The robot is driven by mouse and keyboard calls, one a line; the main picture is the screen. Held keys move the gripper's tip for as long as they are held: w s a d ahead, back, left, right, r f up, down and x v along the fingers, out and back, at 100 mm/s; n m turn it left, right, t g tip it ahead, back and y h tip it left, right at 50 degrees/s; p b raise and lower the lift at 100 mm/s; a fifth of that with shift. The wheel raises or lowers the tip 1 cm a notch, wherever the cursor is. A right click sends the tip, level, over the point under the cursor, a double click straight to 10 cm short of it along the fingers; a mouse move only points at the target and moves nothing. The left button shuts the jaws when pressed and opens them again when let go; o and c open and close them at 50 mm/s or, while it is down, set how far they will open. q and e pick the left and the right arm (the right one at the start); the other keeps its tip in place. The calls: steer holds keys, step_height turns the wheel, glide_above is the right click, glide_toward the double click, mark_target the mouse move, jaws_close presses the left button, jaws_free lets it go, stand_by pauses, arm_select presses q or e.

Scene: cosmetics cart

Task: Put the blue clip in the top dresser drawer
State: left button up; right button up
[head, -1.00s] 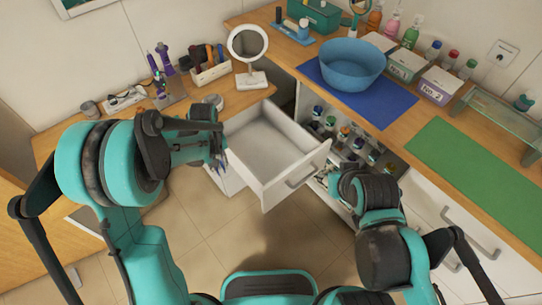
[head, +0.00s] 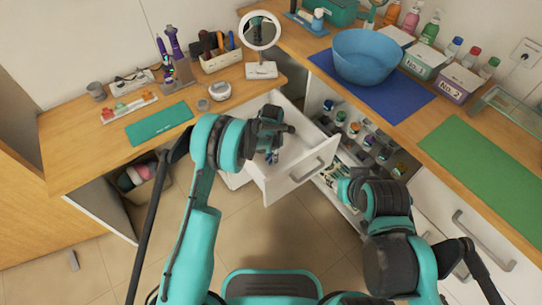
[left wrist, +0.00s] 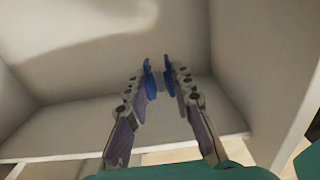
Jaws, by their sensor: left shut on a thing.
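The top dresser drawer (head: 282,187) is pulled out, with its white inside showing. My left gripper (head: 271,157) is over the drawer's opening in the head view, pointing down. In the left wrist view my left gripper (left wrist: 160,85) is shut on the blue clip (left wrist: 149,80), which sits between the fingertips. Pale drawer walls and floor surround them in that view. The clip appears above the drawer floor; the exact height is hard to tell. My right gripper (head: 342,187) is by the bottle rack at the right; its fingers are mostly hidden.
A pull-out rack with several bottles (head: 352,131) stands right of the drawer. On the counters are a round mirror (head: 259,30), a teal mat (head: 159,123), a blue bowl (head: 365,60) and a green mat (head: 487,165). The floor before the drawer is clear.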

mark_target(272, 169)
arm_select(q)
step_height(272, 169, down, 10)
steer(key=b, duration=0.3)
steer(key=shift+r+b, duration=0.2)
steer(key=shift+b, duration=0.15)
steer(key=shift+r, duration=0.15)
steer(key=o, duration=0.8)
steer(key=shift+f, duration=0.2)
steer(key=shift+r, duration=0.15)
